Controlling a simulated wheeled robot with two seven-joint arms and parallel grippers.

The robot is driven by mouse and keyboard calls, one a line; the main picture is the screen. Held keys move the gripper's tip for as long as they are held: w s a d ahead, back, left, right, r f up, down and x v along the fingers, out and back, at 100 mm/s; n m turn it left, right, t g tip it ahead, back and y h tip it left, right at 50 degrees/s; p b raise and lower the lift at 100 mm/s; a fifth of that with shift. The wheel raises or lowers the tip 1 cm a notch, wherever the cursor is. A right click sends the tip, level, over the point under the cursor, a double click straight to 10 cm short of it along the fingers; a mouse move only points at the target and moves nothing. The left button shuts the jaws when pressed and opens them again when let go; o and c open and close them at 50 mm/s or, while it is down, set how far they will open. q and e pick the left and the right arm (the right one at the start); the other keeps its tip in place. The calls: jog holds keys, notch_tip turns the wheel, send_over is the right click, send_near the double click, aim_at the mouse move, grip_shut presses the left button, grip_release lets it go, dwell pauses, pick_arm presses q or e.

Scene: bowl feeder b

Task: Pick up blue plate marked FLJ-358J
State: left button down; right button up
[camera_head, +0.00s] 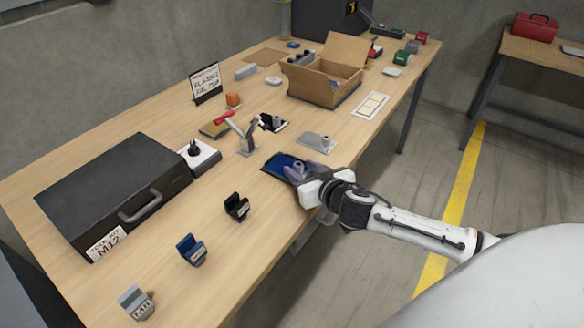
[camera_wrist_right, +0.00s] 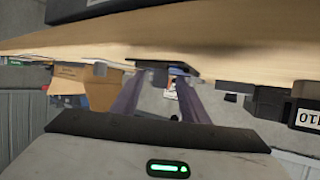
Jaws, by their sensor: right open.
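The blue plate (camera_head: 276,165) lies flat near the table's front edge, with a dark border and a small grey knob standing on it. Its marking is not readable. My right gripper (camera_head: 308,172) is open at the plate's right side, and its fingers reach low over the plate and hide part of it. In the right wrist view, which looks upside down, the two fingers (camera_wrist_right: 160,95) stand apart, and a thin dark plate edge (camera_wrist_right: 165,67) shows beyond the tips. I cannot tell whether the fingers touch the plate. My left gripper is out of view.
A grey plate (camera_head: 317,143) lies just behind the gripper. A grey bracket (camera_head: 246,141) and a red-handled clamp (camera_head: 224,117) stand to the left. A black case (camera_head: 110,185) and small blocks (camera_head: 237,207) are at front left. An open cardboard box (camera_head: 322,90) stands behind.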

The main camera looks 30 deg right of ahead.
grip_shut()
dwell(0.3)
